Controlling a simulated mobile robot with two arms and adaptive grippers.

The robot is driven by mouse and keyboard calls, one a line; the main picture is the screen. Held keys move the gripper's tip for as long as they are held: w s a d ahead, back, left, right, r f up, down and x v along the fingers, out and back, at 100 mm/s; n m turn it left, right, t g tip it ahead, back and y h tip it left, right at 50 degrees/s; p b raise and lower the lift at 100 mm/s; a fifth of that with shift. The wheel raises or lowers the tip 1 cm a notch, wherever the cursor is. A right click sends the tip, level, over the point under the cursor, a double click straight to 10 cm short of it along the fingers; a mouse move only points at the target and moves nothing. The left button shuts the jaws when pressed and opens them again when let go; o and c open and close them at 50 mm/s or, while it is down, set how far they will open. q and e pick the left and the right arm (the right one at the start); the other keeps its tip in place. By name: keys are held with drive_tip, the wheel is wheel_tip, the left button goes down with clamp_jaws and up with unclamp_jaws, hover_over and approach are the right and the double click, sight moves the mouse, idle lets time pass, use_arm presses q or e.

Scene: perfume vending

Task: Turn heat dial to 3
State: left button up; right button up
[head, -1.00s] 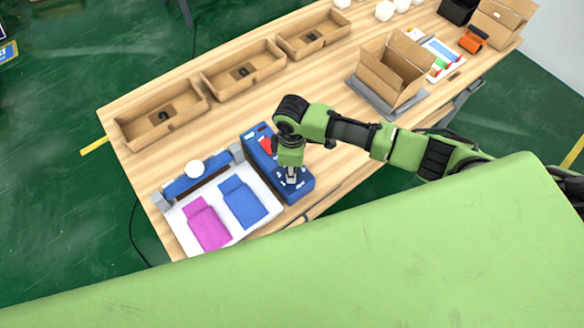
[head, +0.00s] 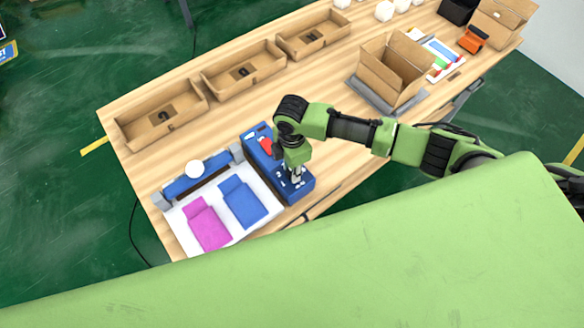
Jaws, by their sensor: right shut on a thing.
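The blue control box (head: 305,188) sits at the right side of the sealing machine on the wooden table. White markings and a red part (head: 265,146) show on its top. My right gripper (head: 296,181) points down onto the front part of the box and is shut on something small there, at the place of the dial. The heat dial itself is mostly hidden by the gripper, and its setting cannot be read. My left gripper is not in view.
A white plate with a magenta pouch (head: 208,228) and a blue pouch (head: 242,202) lies left of the box. Open cardboard trays (head: 243,70) line the back edge. An open carton (head: 392,68) stands to the right. Bare table lies between.

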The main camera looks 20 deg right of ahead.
idle(0.3)
drive_tip(key=o, duration=1.1)
wheel_tip(320, 180, up, 12)
drive_tip(key=shift+r, duration=0.1)
